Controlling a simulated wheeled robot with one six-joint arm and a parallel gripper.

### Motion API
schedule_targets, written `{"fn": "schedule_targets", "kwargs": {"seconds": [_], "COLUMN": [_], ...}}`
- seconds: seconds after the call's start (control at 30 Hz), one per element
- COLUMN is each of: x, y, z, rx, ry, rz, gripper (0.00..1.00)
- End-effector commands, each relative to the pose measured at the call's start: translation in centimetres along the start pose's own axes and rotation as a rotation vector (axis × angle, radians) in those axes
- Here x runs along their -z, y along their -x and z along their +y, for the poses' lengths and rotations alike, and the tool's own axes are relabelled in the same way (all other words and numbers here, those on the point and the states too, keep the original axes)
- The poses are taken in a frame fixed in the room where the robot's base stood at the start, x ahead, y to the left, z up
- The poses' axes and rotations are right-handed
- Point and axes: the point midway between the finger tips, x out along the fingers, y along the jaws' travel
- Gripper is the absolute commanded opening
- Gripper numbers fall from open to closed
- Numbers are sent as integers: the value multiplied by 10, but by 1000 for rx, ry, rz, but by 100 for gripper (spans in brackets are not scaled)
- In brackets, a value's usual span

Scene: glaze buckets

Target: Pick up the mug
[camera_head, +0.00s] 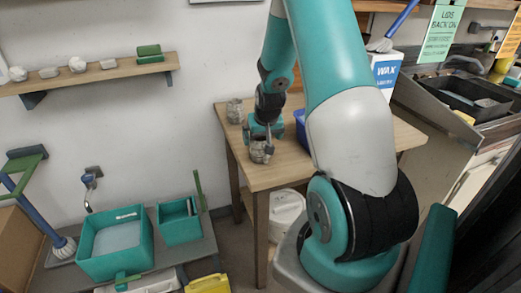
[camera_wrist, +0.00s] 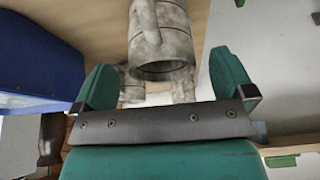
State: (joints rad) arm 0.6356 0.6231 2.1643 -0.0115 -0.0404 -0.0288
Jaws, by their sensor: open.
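A grey, mottled mug (camera_head: 261,153) stands near the left front corner of the wooden table, just below my gripper (camera_head: 262,138). In the wrist view a grey mug (camera_wrist: 163,45) with its handle toward the camera shows beyond and between the two teal fingers of my gripper (camera_wrist: 165,80). The fingers are apart, with nothing held between them. A second grey mug (camera_head: 235,111) stands farther back on the table. Another grey piece (camera_wrist: 131,88) shows partly behind the near mug in the wrist view. I cannot tell whether a finger touches the mug.
A blue bin (camera_head: 301,128) stands on the table (camera_head: 285,170) right of my gripper; it also shows in the wrist view (camera_wrist: 35,55). A white WAX box (camera_head: 386,70) stands at the back right. A wall shelf (camera_head: 90,76) and teal buckets (camera_head: 115,250) are at left.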

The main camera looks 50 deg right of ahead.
Motion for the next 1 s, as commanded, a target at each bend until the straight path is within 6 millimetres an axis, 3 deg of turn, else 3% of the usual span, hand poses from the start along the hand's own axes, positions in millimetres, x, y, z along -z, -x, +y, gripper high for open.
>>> {"fn": "schedule_targets", "kwargs": {"seconds": [0.3,0.57,0.6,0.83,1.0], "x": [1,1,1,1,1], "y": [-39,-44,-44,-44,-44], "z": [0,0,0,0,0], "rx": [0,0,0,0,0], "ry": [0,0,0,0,0], "rz": [-4,-1,-1,-2,-1], "gripper": [100,100,98,45,41]}}
